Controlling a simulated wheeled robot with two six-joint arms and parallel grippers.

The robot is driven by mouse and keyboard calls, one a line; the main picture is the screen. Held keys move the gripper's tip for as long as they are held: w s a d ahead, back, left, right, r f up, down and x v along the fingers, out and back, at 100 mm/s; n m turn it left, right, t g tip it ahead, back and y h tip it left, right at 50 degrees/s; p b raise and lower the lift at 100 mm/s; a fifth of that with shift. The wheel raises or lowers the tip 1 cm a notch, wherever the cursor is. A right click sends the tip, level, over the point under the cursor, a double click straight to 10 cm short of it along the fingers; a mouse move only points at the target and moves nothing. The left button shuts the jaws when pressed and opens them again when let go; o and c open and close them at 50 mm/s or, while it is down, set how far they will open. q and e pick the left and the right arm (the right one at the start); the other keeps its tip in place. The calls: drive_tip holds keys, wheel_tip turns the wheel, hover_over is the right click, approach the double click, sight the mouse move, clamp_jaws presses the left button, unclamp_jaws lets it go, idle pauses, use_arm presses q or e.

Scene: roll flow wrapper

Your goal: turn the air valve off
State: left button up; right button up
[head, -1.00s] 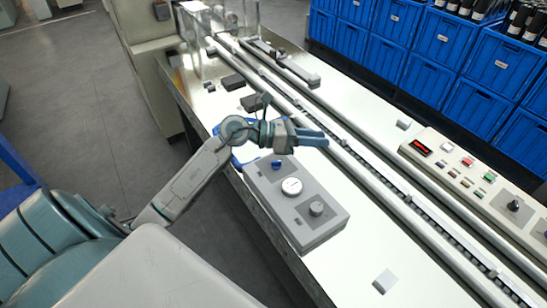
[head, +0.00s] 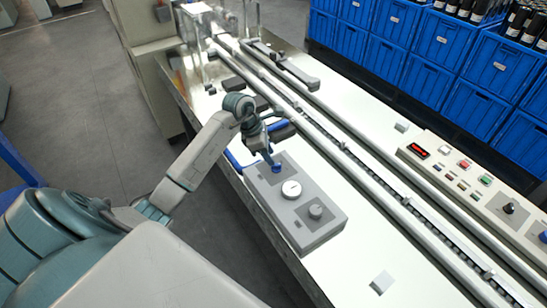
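A grey box (head: 314,228) lies on the near edge of the machine bed, with a blue knob (head: 276,167) at its far end, a white round gauge (head: 291,190) in the middle and a grey knob (head: 316,212) at the near end. The blue knob looks like the air valve, though no label is readable. My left gripper (head: 270,158) points down at the box's far end, right over or at the blue knob. It partly hides the knob. I cannot tell whether it touches it, or how far apart the fingers are. My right gripper is not in view.
Long conveyor rails (head: 355,166) run beyond the box. A control panel (head: 478,192) with a red display, buttons and knobs stands at the right. Blue crates (head: 428,80) line the back. A small pale block (head: 381,283) lies on the bed at the front.

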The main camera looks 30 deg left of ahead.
sight(276, 166)
use_arm(q)
drive_tip(key=shift+p+x, duration=0.45)
drive_tip(key=shift+x, duration=1.65)
clamp_jaws()
